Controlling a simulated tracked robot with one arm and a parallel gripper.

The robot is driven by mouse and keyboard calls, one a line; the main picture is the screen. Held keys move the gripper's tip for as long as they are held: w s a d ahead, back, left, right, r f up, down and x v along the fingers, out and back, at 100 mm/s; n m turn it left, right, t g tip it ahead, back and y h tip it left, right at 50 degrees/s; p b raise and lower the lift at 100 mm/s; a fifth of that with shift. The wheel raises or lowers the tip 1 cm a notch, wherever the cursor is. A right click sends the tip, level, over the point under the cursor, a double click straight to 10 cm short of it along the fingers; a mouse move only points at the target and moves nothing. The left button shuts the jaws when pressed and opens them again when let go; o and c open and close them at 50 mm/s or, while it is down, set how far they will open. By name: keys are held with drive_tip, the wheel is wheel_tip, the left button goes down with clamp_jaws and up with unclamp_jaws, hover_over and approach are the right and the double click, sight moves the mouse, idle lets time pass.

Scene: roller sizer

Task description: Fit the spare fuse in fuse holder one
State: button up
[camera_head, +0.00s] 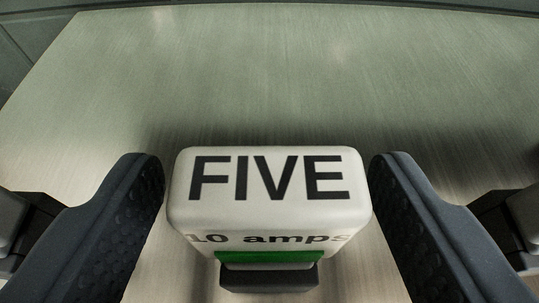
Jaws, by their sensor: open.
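A white block with rounded edges, marked FIVE (268,215), stands at the lower middle of the head camera view. Its front face reads "10 amps", with a green strip and a dark grey part below. My gripper (267,190) is open, with one dark, dimpled finger on each side of the block. A narrow gap shows between each finger and the block near the fingertips. No fuse holder marked one is in view, and I see no other fuse.
A pale brushed metal panel (280,75) fills the area behind the block and is bare. Its far edge meets a dark grey surround (30,35) at the top and upper left.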

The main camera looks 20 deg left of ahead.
sight(269, 202)
drive_tip(key=shift+w+a+f, duration=0.1)
drive_tip(key=shift+w, duration=0.1)
drive_tip(key=c, duration=1)
drive_tip(key=shift+c, duration=0.2)
drive_tip(key=shift+r+p, duration=0.65)
drive_tip(key=shift+r, duration=1)
drive_tip(key=shift+s+r, duration=0.1)
drive_tip(key=shift+r, duration=0.25)
drive_tip(key=s+d+p, duration=0.1)
drive_tip(key=s+d, duration=0.3)
drive_tip(key=s, duration=0.2)
drive_tip(key=s+d+r+p, duration=0.1)
drive_tip(key=s+d+p, duration=0.1)
drive_tip(key=s+d, duration=0.2)
drive_tip(key=s, duration=0.3)
drive_tip(key=shift+s+d, duration=0.15)
drive_tip(key=shift+s, duration=0.1)
